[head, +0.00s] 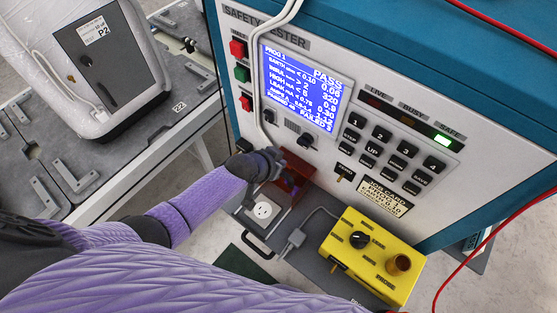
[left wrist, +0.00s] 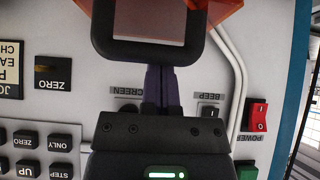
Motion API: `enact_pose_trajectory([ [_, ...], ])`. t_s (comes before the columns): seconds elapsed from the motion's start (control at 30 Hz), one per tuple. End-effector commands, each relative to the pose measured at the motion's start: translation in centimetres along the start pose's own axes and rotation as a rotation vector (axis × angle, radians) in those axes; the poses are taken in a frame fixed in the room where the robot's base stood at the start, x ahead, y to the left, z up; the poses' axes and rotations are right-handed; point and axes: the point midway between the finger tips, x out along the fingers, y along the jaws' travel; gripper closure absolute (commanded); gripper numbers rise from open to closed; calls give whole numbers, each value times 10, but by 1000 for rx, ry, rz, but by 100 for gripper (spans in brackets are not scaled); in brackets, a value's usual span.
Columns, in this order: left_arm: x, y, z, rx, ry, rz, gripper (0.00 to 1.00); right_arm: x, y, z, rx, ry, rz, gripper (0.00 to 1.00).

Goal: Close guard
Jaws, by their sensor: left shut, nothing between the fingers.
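The guard, a see-through red-brown cover (head: 297,184), stands raised behind the white socket (head: 264,210), which is uncovered in the head view. An orange see-through part, likely the guard, shows at the top of the left wrist view (left wrist: 228,8). My left gripper (head: 280,156) is shut and empty, with its fingertips at the guard's upper left edge. I cannot tell whether they touch it. In the left wrist view the shut fingers (left wrist: 158,86) point up towards a black rounded frame that hides their tips. My right gripper is out of view.
The safety tester panel (head: 285,40) rises close behind, with a lit screen (head: 300,88), buttons and a green SAFE light (head: 443,140). A yellow box (head: 365,255) stands right of the socket. A white cable (head: 256,90) hangs beside the screen.

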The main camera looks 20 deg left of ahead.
Motion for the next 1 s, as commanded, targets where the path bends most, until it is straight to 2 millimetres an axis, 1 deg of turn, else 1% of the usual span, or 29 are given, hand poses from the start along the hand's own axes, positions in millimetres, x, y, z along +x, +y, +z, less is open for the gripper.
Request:
enact_pose_trajectory([
  [0.27, 0, 0, 1, 0, -1, 0, 100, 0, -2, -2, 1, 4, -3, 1],
  [0.37, -6, 0, 5, 0, -4, 0, 100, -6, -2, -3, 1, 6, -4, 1],
  [0.47, -24, 0, 18, 0, -6, 0, 100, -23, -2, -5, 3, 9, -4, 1],
  [0.53, -38, 0, 33, 0, -8, 0, 100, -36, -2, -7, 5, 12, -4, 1],
  [0.6, -51, 0, 47, 1, -8, -1, 100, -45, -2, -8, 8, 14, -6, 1],
  [0.7, -66, 0, 66, 1, -7, 0, 100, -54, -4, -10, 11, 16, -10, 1],
  [0.83, -78, 1, 82, 1, -4, 0, 100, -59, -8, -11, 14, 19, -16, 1],
  [1.0, -81, 1, 89, 1, -3, 1, 100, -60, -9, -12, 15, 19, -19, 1],
])
